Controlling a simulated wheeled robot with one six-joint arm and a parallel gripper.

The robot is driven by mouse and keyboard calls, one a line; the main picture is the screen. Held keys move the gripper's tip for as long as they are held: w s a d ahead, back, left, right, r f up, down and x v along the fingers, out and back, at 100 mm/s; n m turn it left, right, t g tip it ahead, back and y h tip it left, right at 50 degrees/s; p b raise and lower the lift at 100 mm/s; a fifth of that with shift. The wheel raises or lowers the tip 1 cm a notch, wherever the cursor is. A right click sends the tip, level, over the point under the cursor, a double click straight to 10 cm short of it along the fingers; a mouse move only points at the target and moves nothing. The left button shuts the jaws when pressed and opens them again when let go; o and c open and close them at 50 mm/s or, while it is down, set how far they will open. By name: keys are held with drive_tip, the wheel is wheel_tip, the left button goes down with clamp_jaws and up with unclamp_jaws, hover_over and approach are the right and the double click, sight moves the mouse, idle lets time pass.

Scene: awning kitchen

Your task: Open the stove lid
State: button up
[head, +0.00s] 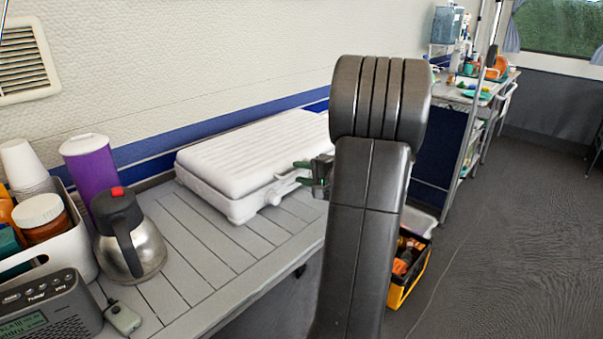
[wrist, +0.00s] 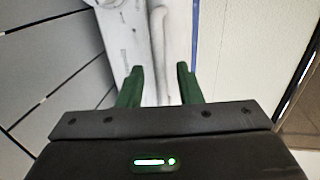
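The stove is a white case with a ribbed lid (head: 250,150), lying shut on the grey slatted table in the head view. Its lower body (head: 215,200) has a handle on the front right side. My gripper (head: 318,175) is at that front right side, partly hidden behind my arm. In the wrist view my gripper (wrist: 160,85) shows two green fingers spread apart with a gap between them. The white stove (wrist: 135,40) and a rounded white bar, which looks like the handle (wrist: 160,45), lie beyond the fingertips. I cannot tell whether the fingers touch it.
A steel kettle (head: 135,245), a purple cylinder (head: 90,170), a white bin (head: 70,225) and a radio (head: 45,308) stand at the table's left. The slatted table (head: 215,265) is clear in front of the stove. A yellow-black crate (head: 405,285) is on the floor at the right.

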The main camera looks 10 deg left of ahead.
drive_tip(key=shift+w+a, duration=0.1)
drive_tip(key=shift+a, duration=0.2)
clamp_jaws()
